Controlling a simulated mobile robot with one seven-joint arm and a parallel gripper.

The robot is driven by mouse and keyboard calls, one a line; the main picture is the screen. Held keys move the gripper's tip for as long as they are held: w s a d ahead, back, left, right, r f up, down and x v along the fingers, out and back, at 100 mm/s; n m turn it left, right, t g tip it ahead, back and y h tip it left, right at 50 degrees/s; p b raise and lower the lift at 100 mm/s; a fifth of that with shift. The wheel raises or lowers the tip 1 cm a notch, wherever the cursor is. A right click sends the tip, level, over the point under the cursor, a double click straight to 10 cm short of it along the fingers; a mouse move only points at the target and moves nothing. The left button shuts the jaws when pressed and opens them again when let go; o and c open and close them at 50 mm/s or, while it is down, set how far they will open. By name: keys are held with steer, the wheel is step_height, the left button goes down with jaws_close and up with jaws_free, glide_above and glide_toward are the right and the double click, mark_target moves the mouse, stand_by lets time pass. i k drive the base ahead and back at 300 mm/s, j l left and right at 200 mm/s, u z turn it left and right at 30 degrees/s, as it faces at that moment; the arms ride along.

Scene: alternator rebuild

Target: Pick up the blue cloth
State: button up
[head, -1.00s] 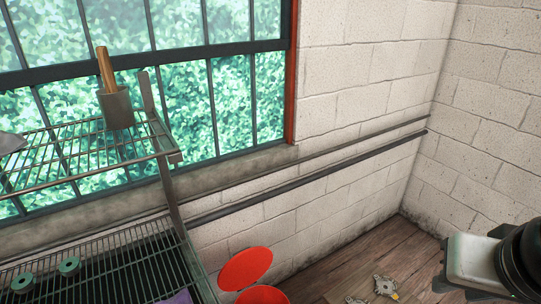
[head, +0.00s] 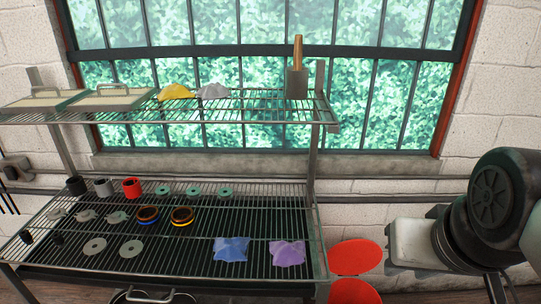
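The blue cloth (head: 231,249) lies crumpled on the lower wire shelf, near its front edge and right of the middle. A purple cloth (head: 287,253) lies just to its right, with a small gap between them. Part of my arm shows at the right edge of the head view, right of the shelf and apart from the cloth. My gripper's fingers are not in view.
The wire rack (head: 320,235) holds several rings, cups and discs on the lower shelf. Its upper shelf carries trays, a yellow cloth (head: 175,92), a grey cloth (head: 213,91) and a metal holder (head: 297,83). Red round lids (head: 356,256) stand right of the rack.

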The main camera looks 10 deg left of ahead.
mark_target(234, 249)
steer(key=u, duration=0.4)
steer(key=l+u, duration=0.1)
steer(key=u, duration=0.75)
steer(key=l+u, duration=0.1)
steer(key=u, duration=0.35)
steer(key=l, duration=0.8)
steer(key=k, duration=0.3)
steer(key=i+j+z, duration=0.1)
steer(key=j, duration=0.15)
steer(key=j+z, duration=0.15)
steer(key=i+j+z, duration=0.15)
steer(key=j, duration=0.2)
steer(key=i+j+z, duration=0.15)
steer(key=j, duration=0.2)
steer(key=i+j+z, duration=0.15)
steer(key=j, duration=0.25)
steer(key=j+z, duration=0.15)
steer(key=j, duration=0.25)
steer(key=i+j+z, duration=0.15)
steer(key=j, duration=0.25)
